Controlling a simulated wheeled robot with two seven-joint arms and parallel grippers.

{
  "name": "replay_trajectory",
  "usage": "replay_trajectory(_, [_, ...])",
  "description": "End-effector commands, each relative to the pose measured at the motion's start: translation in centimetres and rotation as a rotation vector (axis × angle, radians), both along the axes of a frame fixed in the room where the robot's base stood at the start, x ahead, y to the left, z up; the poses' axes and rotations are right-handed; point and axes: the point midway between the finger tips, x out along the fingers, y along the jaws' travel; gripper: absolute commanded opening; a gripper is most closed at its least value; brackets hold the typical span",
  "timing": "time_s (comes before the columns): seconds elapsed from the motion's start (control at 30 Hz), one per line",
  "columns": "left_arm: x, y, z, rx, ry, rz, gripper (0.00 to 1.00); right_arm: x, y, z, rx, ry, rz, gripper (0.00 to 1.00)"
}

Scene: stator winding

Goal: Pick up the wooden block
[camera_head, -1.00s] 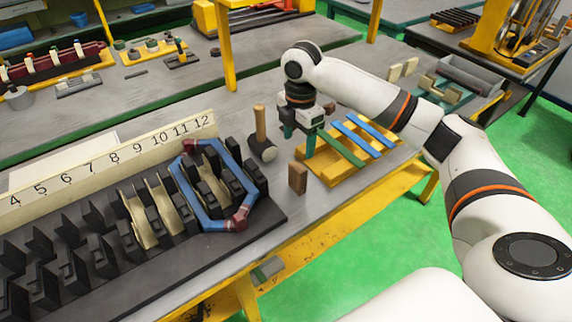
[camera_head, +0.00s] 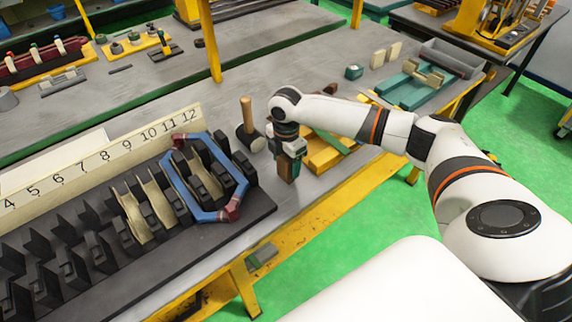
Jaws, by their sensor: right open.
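The wooden block (camera_head: 285,171) is small, brown and upright on the grey bench, right of the slotted black stator fixture. My right gripper (camera_head: 291,166) points down right at the block, its green fingers overlapping it in the picture. The gripper is open. The fingers hide part of the block, and I cannot tell whether they touch it. My left gripper is not in view.
A mallet (camera_head: 246,127) stands just left of my right gripper. The black fixture (camera_head: 117,240) holds a blue and red coil (camera_head: 199,165) in front of a numbered board (camera_head: 103,160). A yellow tray (camera_head: 326,158) with strips lies to the right.

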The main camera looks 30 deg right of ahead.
Motion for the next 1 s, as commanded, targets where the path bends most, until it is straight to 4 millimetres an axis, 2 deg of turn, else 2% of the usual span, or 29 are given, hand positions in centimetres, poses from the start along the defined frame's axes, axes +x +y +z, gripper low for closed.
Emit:
replay_trajectory(0.2, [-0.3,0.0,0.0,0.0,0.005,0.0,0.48,0.0,0.0,-0.2,0.0,0.0,0.001,0.69])
replay_trajectory(0.23, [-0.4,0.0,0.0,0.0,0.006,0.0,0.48,0.0,0.0,-0.2,0.0,0.0,0.001,0.66])
replay_trajectory(0.6, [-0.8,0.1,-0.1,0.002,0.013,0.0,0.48,0.0,0.0,-0.1,0.0,-0.001,0.0,0.07])
replay_trajectory(0.87, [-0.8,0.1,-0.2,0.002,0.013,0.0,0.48,0.1,0.0,0.2,0.001,-0.002,0.0,0.07])
replay_trajectory(1.0, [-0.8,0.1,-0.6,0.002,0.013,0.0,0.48,0.1,0.0,2.1,0.001,-0.005,0.001,0.07])
